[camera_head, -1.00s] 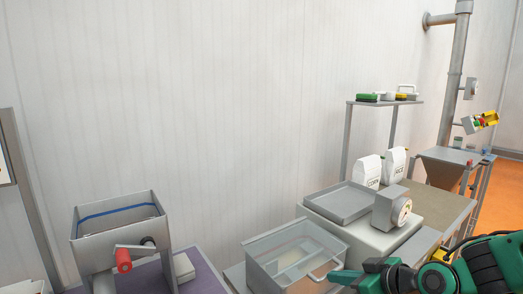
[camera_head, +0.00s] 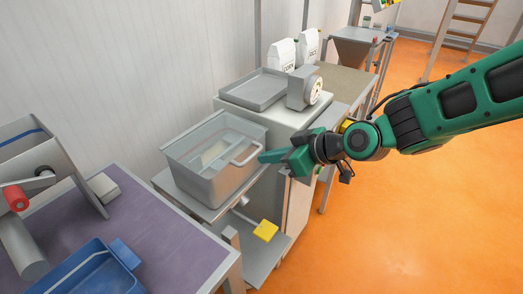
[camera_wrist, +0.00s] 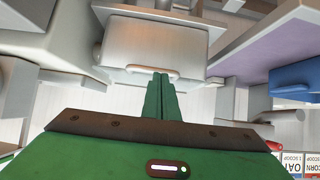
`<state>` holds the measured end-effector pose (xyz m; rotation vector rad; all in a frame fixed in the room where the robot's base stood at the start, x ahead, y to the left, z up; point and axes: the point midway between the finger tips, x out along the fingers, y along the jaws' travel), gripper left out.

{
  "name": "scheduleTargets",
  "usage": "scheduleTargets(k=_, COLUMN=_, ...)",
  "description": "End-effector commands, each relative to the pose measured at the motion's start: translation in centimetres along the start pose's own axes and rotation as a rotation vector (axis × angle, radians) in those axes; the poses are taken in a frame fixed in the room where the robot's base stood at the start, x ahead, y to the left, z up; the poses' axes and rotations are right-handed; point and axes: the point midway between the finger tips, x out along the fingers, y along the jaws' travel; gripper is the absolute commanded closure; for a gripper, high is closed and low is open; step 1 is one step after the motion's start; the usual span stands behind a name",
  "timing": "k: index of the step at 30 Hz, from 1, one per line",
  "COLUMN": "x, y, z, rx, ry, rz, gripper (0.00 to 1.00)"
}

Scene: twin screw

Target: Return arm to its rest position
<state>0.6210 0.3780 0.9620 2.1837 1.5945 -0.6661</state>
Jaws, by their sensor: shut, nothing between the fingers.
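My green gripper (camera_head: 268,157) is at the middle of the head view, pointing left, with my arm reaching in from the right edge. Its fingers are together with nothing between them. The fingertips are close to the handle of a clear-walled bin (camera_head: 190,172); I cannot tell whether they touch it. In the wrist view the shut fingers (camera_wrist: 160,78) point at the curved handle (camera_wrist: 152,70) on the front of the bin (camera_wrist: 155,42).
A scale with a grey tray (camera_head: 254,90) and a round dial stands behind the bin. A purple-topped table (camera_head: 165,235) with a blue tray (camera_head: 85,275) and a hopper with a red-handled crank (camera_head: 15,198) is at left. A yellow pedal (camera_head: 266,230) is below. Orange floor (camera_head: 400,235) is open at right.

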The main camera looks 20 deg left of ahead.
Motion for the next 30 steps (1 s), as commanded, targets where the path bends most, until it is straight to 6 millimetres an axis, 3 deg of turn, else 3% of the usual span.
scheduleTargets(k=3, x=-1.3, y=0.0, z=2.3, rx=0.003, ry=0.001, rz=0.004, gripper=1.0)
scheduleTargets(k=9, x=-2.8, y=-0.3, z=4.9, rx=-0.001, ry=0.004, rz=0.006, gripper=1.0)
scheduleTargets(k=19, x=-3.5, y=-0.4, z=6.2, rx=-0.005, ry=0.006, rz=0.007, gripper=1.0)
scheduleTargets(k=22, x=-4.3, y=0.5, z=6.9, rx=0.006, ry=-0.023, rz=0.025, gripper=1.0)
scheduleTargets(k=26, x=-7.5, y=3.5, z=9.9, rx=0.068, ry=-0.134, rz=0.094, gripper=1.0)
scheduleTargets(k=30, x=-13.8, y=7.4, z=14.8, rx=0.216, ry=-0.305, rz=0.216, gripper=1.0)
